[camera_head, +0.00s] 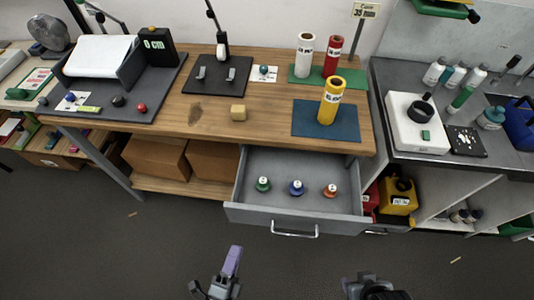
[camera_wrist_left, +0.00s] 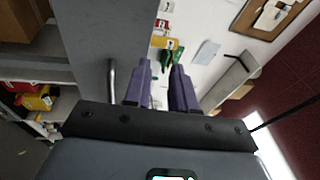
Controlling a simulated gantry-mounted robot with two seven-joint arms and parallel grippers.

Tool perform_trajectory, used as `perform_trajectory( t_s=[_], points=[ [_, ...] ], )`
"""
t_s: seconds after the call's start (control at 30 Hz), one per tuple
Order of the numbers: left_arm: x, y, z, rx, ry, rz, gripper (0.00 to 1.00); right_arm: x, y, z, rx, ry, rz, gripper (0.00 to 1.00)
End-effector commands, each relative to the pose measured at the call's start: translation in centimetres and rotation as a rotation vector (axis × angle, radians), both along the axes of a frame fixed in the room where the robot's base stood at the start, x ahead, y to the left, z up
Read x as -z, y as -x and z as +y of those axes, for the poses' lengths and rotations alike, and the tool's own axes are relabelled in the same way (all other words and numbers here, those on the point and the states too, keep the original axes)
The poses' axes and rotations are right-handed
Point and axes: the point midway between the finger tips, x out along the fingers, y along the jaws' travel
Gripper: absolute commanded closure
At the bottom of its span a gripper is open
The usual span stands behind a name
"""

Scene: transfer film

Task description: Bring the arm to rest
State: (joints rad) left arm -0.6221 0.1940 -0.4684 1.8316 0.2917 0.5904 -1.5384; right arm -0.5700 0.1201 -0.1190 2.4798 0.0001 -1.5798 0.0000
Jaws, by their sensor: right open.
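My left gripper (camera_head: 232,258) hangs over the floor in front of the open drawer, at the bottom of the head view. In the left wrist view its two purple fingers (camera_wrist_left: 161,68) stand apart with nothing between them. My right gripper (camera_head: 370,287) is at the bottom edge of the head view, right of the left one. It is open, and its fingers are hard to make out. Both grippers are clear of the table and of all objects.
A grey drawer (camera_head: 270,215) stands pulled out under the wooden table (camera_head: 170,110), holding green, blue and orange knobbed pieces. A yellow roll (camera_head: 331,102) stands on a blue mat (camera_head: 347,128). White and red rolls stand behind. A grey counter (camera_head: 386,80) is at right.

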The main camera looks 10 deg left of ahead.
Motion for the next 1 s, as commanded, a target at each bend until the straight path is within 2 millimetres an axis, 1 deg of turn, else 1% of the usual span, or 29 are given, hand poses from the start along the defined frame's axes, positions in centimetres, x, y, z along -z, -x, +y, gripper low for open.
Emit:
perform_trajectory(
  t_s=[0.03, 0.2, 0.3, 0.37, 0.43, 0.57, 0.67, 0.73, 0.87, 0.97, 1.0],
  points=[
    [-0.9, -1.5, 0.7, -0.009, 0.038, 0.036, 0.75, 0.2, 0.3, 0.0, -0.002, 0.001, 0.007, 0.57],
    [-3.0, -5.8, 3.5, -0.035, 0.219, 0.253, 0.75, 0.4, 0.6, -0.1, -0.005, 0.005, 0.015, 0.57],
    [-3.9, -7.2, 5.1, -0.063, 0.349, 0.414, 0.75, 0.4, 0.6, -0.1, -0.005, 0.005, 0.015, 0.57],
    [-4.2, -7.6, 6.0, -0.089, 0.429, 0.513, 0.75, 0.4, 0.6, -0.1, -0.005, 0.005, 0.015, 0.57],
    [-4.5, -7.5, 7.0, -0.129, 0.521, 0.632, 0.75, 0.4, 0.6, -0.1, -0.005, 0.005, 0.016, 0.57],
    [-4.7, -6.0, 8.6, -0.238, 0.689, 0.850, 0.75, 0.3, 0.6, 0.0, -0.004, 0.003, 0.014, 0.57],
    [-4.5, -4.0, 9.5, -0.351, 0.805, 1.005, 0.75, 0.3, 0.5, 0.0, -0.002, 0.001, 0.012, 0.57],
    [-4.2, -2.4, 10.1, -0.439, 0.874, 1.097, 0.75, 0.3, 0.4, 0.1, -0.002, -0.001, 0.011, 0.57],
    [-3.5, 0.7, 10.5, -0.608, 0.978, 1.245, 0.75, 0.3, 0.4, 0.1, 0.001, -0.004, 0.011, 0.57],
    [-2.4, 3.4, 10.8, -0.766, 1.053, 1.346, 0.75, 0.2, 0.4, 0.2, 0.002, -0.005, 0.011, 0.57],
    [-2.0, 4.4, 10.9, -0.844, 1.091, 1.378, 0.75, 0.2, 0.4, 0.2, 0.002, -0.006, 0.010, 0.57]
  ],
)
